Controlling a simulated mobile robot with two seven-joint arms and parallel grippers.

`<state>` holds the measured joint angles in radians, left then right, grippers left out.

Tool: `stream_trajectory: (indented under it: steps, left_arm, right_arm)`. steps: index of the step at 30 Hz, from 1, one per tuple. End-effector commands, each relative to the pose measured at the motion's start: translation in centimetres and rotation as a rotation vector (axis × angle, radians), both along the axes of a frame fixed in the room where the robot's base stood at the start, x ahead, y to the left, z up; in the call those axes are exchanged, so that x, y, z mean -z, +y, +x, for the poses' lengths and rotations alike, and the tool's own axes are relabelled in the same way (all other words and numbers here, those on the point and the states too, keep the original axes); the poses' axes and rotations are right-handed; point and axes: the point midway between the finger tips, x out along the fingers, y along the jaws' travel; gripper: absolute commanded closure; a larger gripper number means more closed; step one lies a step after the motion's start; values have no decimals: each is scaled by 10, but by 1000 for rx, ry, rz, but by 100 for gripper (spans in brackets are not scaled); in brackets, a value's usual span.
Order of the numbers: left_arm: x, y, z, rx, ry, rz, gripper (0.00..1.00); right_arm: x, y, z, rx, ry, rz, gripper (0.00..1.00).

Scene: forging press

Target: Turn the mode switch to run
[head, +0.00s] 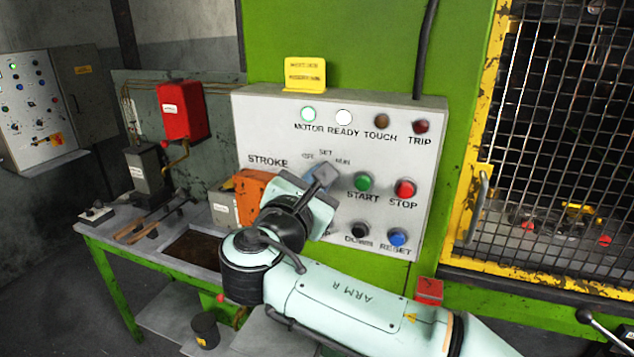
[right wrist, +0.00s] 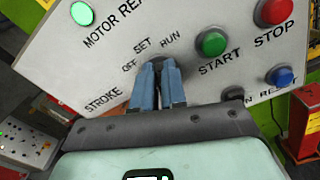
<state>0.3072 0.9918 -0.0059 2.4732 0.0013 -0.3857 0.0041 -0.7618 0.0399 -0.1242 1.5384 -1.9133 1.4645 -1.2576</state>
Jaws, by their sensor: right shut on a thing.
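The mode switch (right wrist: 157,61) sits on the grey control panel (head: 270,125) under the labels OFF, SET and RUN. In the right wrist view only a dark bit of its knob shows between the blue fingertips. My right gripper (right wrist: 158,80) is shut on the switch, with its fingers pointing straight at the panel. In the head view the gripper (head: 323,174) covers most of the switch. Which label the switch points to is hidden by the fingers. My left gripper is in neither view.
The green START button (head: 363,182) and red STOP button (head: 404,189) are close to the right of the switch. The blue RESET button (head: 397,238) is below. A yellow mesh guard (head: 560,120) stands at right. A green-legged bench (head: 105,228) with tools is at left.

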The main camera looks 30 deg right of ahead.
Motion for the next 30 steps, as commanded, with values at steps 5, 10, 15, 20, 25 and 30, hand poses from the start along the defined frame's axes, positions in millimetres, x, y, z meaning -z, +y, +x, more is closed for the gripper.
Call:
stream_trajectory:
  steps: [5,10,15,20,25,30]
  left_arm:
    - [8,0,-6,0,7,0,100]
    - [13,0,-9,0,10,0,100]
    - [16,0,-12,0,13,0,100]
    - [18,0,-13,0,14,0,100]
    - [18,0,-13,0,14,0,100]
    - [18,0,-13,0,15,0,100]
  right_arm:
    - [4,-2,-2,1,-106,94,100]
    - [4,-2,-3,1,-192,167,100]
    - [5,-3,-3,1,-251,217,100]
    - [5,-3,-3,0,-281,245,100]
    - [5,-3,-4,-1,-295,256,100]
    - [5,-3,-3,-1,-297,257,100]
